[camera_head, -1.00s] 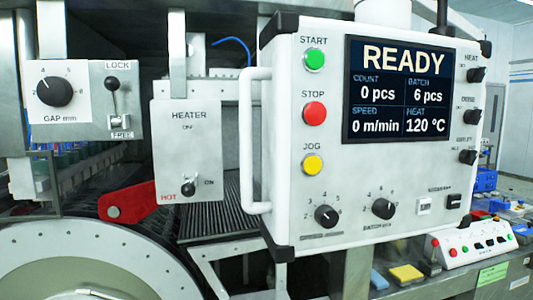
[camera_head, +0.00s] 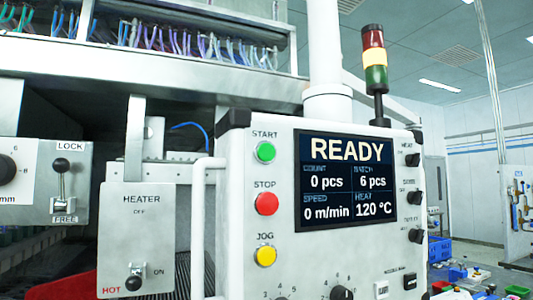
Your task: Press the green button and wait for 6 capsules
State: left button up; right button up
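The green START button (camera_head: 265,152) is at the top left of the white control panel (camera_head: 236,245). The red STOP button (camera_head: 266,204) and the yellow JOG button (camera_head: 265,255) are below it. The panel's screen (camera_head: 346,182) reads READY, count 0 pcs, batch 6 pcs, speed 0 m/min and heat 120 °C. No capsules can be made out. Neither of my grippers is in view.
A white handle (camera_head: 198,230) stands out on the panel's left side. A HEATER box (camera_head: 136,235) and a LOCK lever (camera_head: 61,178) are further left. A signal tower (camera_head: 375,62) rises behind the panel. Blue bins (camera_head: 440,249) are at the right.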

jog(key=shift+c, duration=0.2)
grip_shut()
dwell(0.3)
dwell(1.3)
